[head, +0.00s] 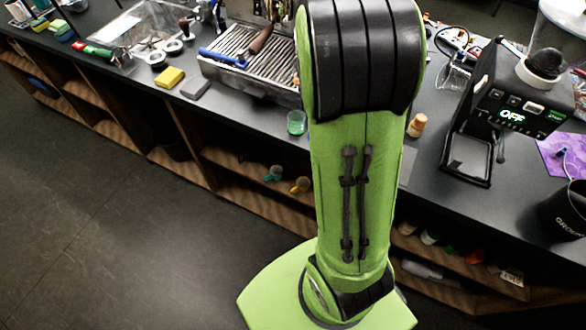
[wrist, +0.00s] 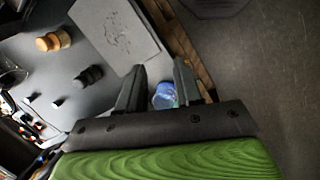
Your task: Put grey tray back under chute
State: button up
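A flat light-grey slab (wrist: 115,32) with dark marks lies on the counter at the top of the wrist view. I cannot tell for sure whether it is the grey tray. A grey piece (head: 408,165) shows beside my arm in the head view, mostly hidden. The black grinder (head: 512,105) stands at the right with its display reading OFF. A dark-rimmed flat base (head: 468,155) lies at its front. My gripper (wrist: 159,68) is open, its fingers apart near the slab's corner. A blue-green glass (wrist: 164,96) shows between and beyond the fingers. My gripper is hidden in the head view.
The counter's front edge runs near the fingers, with dark floor (wrist: 260,70) beyond. A cork-topped piece (head: 417,125) stands right of my arm. A black bin (head: 565,212) stands at the right. The espresso machine's drip grate (head: 250,65) is left of my arm.

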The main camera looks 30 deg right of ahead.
jog(key=s+a+r+t+y, duration=0.1)
jog(key=s+a+r+t, duration=0.2)
jog(key=a, duration=0.6)
jog(key=s+a+r+m+t+y, duration=0.1)
jog(key=s+a+r+t, duration=0.3)
jog(key=a, duration=0.6)
jog(key=v, duration=0.3)
jog(key=shift+s, duration=0.3)
jog(key=shift+d+r, duration=0.1)
